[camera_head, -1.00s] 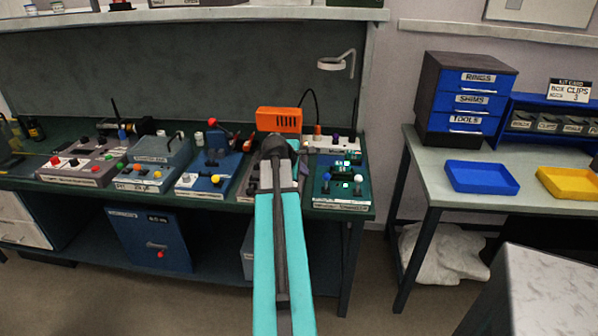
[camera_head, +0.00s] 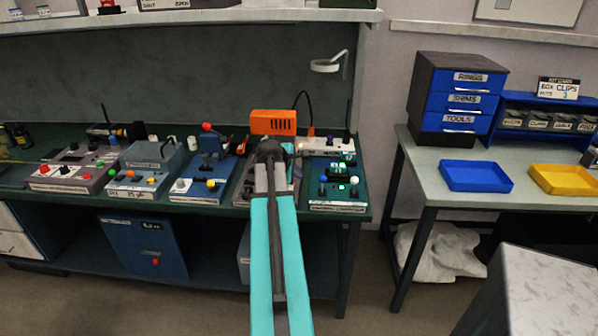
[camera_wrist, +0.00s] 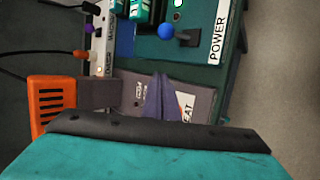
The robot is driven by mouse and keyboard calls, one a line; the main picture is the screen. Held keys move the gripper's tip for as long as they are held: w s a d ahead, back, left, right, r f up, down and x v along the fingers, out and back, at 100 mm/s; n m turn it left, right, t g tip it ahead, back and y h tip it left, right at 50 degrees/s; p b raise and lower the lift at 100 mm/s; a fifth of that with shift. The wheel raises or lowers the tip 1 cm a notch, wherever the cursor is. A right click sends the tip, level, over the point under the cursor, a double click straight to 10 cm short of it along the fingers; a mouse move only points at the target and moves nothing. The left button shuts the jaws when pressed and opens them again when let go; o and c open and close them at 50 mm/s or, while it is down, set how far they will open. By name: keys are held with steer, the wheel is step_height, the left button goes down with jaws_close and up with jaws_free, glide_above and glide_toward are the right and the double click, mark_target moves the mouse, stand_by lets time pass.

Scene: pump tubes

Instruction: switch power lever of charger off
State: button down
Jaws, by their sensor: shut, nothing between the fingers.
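No charger label is readable, so I cannot tell which bench unit is the charger. The teal panel (camera_head: 320,199) at the bench's right end has green lit parts and small levers. In the wrist view, this panel (camera_wrist: 150,50) carries a blue-ball lever (camera_wrist: 166,31), a black stub and a white POWER label (camera_wrist: 218,30). My gripper (camera_wrist: 161,77) is shut and empty over a grey unit (camera_wrist: 135,92) with a label ending in "EAT", beside the panel. It appears apart from the blue-ball lever. In the head view my arm hides the gripper and part of the grey unit.
An orange slotted box (camera_head: 273,122) with a black cable stands behind the arm. A white power strip (camera_head: 322,147) lies behind the teal panel. A blue unit (camera_head: 203,187) stands to the left. A side table holds a blue tray (camera_head: 476,176) and a yellow tray (camera_head: 565,180).

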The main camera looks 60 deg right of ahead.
mark_target(323, 182)
steer(key=p+x, duration=0.1)
steer(key=x, duration=0.7)
steer(key=shift+d+f+p, duration=0.1)
steer(key=shift+p, duration=0.3)
steer(key=shift+s+r+p, duration=0.4)
steer(key=shift+s+r, duration=0.05)
steer(key=shift+s, duration=0.45)
steer(key=shift+s+r+p, duration=0.4)
steer(key=shift+s+r, duration=0.05)
steer(key=shift+s, duration=0.45)
